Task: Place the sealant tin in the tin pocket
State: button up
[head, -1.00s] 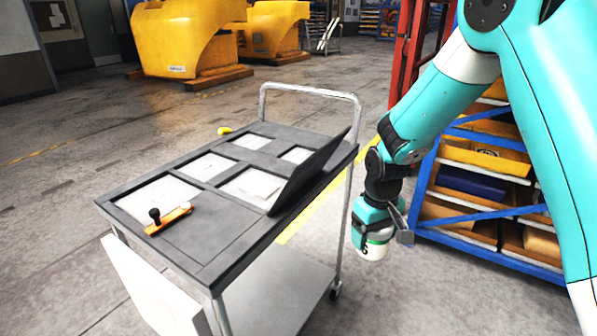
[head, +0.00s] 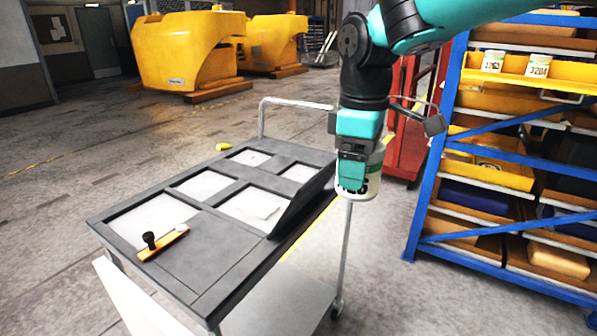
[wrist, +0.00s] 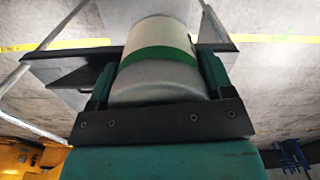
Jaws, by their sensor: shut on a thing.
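The sealant tin (head: 373,188) is white with a green band and is held in my gripper (head: 356,182). In the wrist view the tin (wrist: 158,75) lies between both fingers of my gripper (wrist: 158,85). In the head view the tin hangs at the right edge of the cart, beside the raised dark panel (head: 305,198). The cart's dark top (head: 215,255) has several recessed pockets with pale floors, such as one at front left (head: 155,218) and one beside the panel (head: 250,205). I cannot tell which is the tin pocket.
A blue rack (head: 430,190) with yellow bins and two white tins (head: 538,66) stands at the right. Yellow castings (head: 185,55) stand behind on open floor.

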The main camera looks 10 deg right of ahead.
aim_at(300, 174)
jog(key=i, duration=1.4)
